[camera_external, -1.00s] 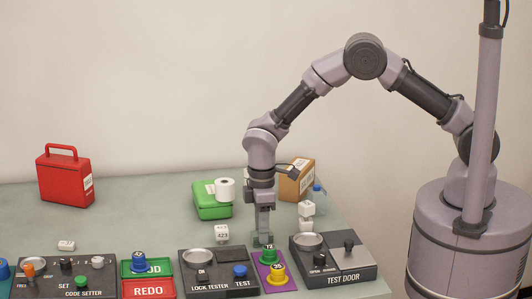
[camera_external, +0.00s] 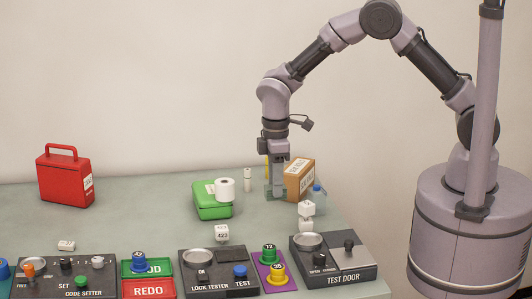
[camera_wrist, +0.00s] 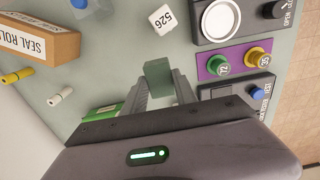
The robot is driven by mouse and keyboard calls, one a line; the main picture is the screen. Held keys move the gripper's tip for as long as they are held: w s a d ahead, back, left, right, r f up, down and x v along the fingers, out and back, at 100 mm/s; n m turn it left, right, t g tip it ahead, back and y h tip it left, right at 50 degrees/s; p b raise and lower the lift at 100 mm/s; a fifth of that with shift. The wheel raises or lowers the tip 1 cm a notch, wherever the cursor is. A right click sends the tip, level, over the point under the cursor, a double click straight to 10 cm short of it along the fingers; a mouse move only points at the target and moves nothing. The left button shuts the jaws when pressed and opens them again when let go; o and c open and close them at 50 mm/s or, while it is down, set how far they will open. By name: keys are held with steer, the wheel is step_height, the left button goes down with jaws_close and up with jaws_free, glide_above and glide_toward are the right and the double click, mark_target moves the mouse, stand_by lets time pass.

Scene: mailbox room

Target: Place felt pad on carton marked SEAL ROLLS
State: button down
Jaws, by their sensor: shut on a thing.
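My gripper (camera_external: 275,193) is shut on a grey-green felt pad (camera_wrist: 158,73), which shows between the fingertips in the wrist view. In the external view the gripper points down above the table, just left of the brown carton; the pad is hard to make out there. The carton marked SEAL ROLLS (camera_wrist: 38,46) is at the upper left of the wrist view, lettering partly cut off by the frame edge. It also stands in the external view (camera_external: 304,177). The pad is apart from the carton in the wrist view.
A blue-capped bottle (camera_external: 318,197) and white cubes (camera_external: 306,209) stand at right. Consoles line the front.

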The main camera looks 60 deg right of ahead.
steer(key=s+d+r+p, duration=0.15)
steer(key=s+d, duration=0.25)
steer(key=d, duration=0.7)
steer(key=s+d+r+p, duration=0.15)
steer(key=s+d, duration=0.35)
steer(key=d, duration=0.6)
steer(key=b, duration=0.2)
glide_above(300, 170)
steer(key=shift+a+f, duration=0.1)
steer(key=shift+f, duration=0.65)
step_height(300, 170, down, 4)
steer(key=shift+r+b, duration=0.15)
steer(key=shift+b, duration=0.8)
steer(key=shift+r, duration=0.1)
steer(key=shift+s, duration=0.1)
steer(key=c, duration=1)
jaws_free()
steer(key=shift+o, duration=0.2)
